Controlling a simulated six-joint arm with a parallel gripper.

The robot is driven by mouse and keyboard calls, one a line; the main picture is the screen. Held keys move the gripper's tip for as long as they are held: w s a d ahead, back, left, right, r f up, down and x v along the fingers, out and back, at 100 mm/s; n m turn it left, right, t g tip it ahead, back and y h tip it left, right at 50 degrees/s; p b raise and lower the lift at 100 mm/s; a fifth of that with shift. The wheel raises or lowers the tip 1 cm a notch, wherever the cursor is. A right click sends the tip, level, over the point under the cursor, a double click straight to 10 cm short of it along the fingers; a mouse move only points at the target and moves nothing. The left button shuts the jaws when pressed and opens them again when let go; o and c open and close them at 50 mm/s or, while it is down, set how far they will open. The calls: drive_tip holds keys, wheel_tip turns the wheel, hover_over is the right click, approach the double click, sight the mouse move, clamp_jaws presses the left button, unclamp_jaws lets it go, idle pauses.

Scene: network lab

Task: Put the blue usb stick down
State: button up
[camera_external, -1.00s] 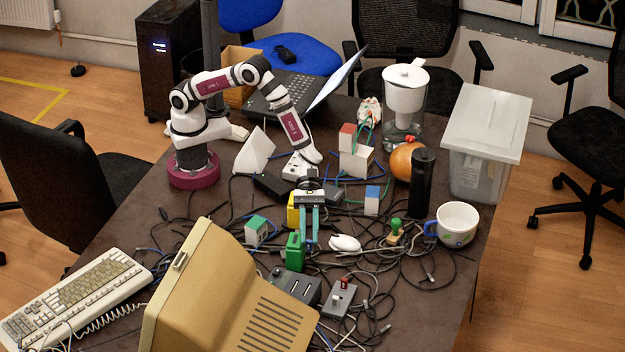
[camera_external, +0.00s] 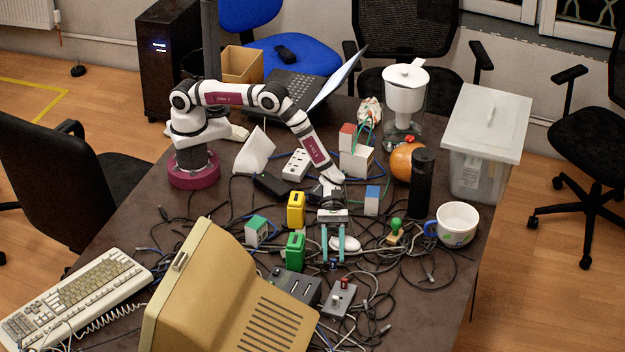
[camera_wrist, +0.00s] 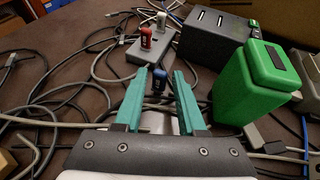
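The small blue usb stick (camera_wrist: 158,82) shows in the wrist view, between the tips of my gripper's teal fingers (camera_wrist: 160,88). Narrow gaps show between the stick and both fingers, so my gripper looks open around it. The stick looks upright; whether its lower end touches the table is hard to tell. In the external view my gripper (camera_external: 333,257) points down low over the cables, just in front of the white mouse (camera_external: 346,243). The stick is too small to make out clearly there.
A green container (camera_external: 295,250) stands close left of my gripper; it is at right in the wrist view (camera_wrist: 255,85). A grey hub (camera_external: 338,298) with a red stick and a dark slotted box (camera_external: 297,286) lie in front. Loose cables cover the table (camera_external: 395,325).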

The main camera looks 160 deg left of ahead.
drive_tip(key=shift+o, duration=0.6)
drive_tip(key=v, duration=1.2)
drive_tip(key=s+d+r+m+g+h, duration=0.1)
drive_tip(key=d+r+m+g, duration=0.1)
drive_tip(key=d+r+m, duration=0.3)
drive_tip(key=d+r+m+g+h, duration=0.2)
drive_tip(key=d+m, duration=0.1)
drive_tip(key=d, duration=0.4)
drive_tip(key=s+d+r+m+g+y, duration=0.1)
drive_tip(key=s+d+r+m+g, duration=0.25)
drive_tip(key=s+d+m, duration=0.3)
drive_tip(key=s+d+r+m+g, duration=0.35)
drive_tip(key=s+d+m, duration=0.25)
drive_tip(key=d, duration=0.2)
drive_tip(key=s+a+m+g+y, duration=0.1)
drive_tip(key=s+a+m+y, duration=0.2)
drive_tip(key=s+m+y, duration=0.6)
drive_tip(key=s+r+m, duration=0.1)
drive_tip(key=s+m, duration=0.6)
drive_tip(key=s, duration=0.2)
drive_tip(key=shift+a+g, duration=0.2)
drive_tip(key=shift+g, duration=0.1)
